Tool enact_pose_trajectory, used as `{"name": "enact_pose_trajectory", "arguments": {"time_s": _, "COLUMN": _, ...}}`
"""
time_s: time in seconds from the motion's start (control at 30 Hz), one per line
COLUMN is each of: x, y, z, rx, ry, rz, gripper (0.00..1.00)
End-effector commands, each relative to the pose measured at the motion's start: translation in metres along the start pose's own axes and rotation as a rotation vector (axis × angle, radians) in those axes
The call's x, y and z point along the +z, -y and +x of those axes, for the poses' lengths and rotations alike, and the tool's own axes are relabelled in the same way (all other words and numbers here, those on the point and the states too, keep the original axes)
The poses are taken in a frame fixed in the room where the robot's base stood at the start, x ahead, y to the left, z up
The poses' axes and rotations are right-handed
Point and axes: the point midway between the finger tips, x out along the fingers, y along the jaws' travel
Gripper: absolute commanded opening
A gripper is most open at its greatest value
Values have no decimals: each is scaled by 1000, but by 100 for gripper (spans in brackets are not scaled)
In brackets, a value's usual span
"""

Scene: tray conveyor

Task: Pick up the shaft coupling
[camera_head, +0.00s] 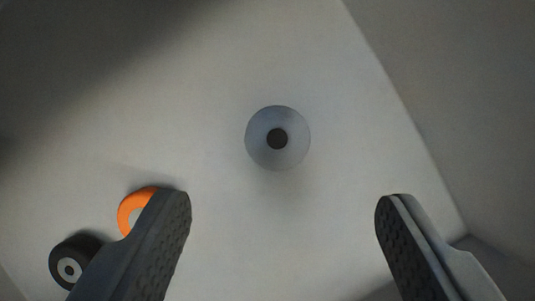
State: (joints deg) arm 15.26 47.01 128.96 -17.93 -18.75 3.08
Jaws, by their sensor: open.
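A round grey metal part with a dark central hole (258,149), likely the shaft coupling, stands on the light tray floor (330,80) in the camera_head view, seen from above. It is a little above the picture's centre. My gripper (282,205) is open and empty, with one dark ridged finger at lower left and one at lower right. In the picture the grey part lies between and beyond the fingertips. Neither finger appears to touch it. My height above it is hard to tell.
An orange ring (128,211) lies at lower left, partly hidden by the left finger. A black roller with a pale centre (60,254) is beside it. A grey tray wall (450,90) rises along the right. The floor around the grey part is clear.

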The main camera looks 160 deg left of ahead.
Motion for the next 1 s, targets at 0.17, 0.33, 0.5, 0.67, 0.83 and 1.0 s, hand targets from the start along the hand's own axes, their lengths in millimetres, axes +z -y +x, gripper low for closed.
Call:
{"name": "enact_pose_trajectory", "arguments": {"time_s": 0.17, "x": 3, "y": 0, "z": 16, "rx": -2, "ry": 4, "rz": 0, "gripper": 65}}
{"name": "enact_pose_trajectory", "arguments": {"time_s": 0.33, "x": 3, "y": 0, "z": 39, "rx": -1, "ry": 3, "rz": 1, "gripper": 65}}
{"name": "enact_pose_trajectory", "arguments": {"time_s": 0.5, "x": 3, "y": 0, "z": 59, "rx": -1, "ry": 3, "rz": 0, "gripper": 65}}
{"name": "enact_pose_trajectory", "arguments": {"time_s": 0.67, "x": 3, "y": 0, "z": 69, "rx": -1, "ry": 3, "rz": 0, "gripper": 65}}
{"name": "enact_pose_trajectory", "arguments": {"time_s": 0.83, "x": 4, "y": 0, "z": 73, "rx": -1, "ry": 3, "rz": 0, "gripper": 65}}
{"name": "enact_pose_trajectory", "arguments": {"time_s": 1.0, "x": 7, "y": 1, "z": 87, "rx": -1, "ry": 4, "rz": 1, "gripper": 65}}
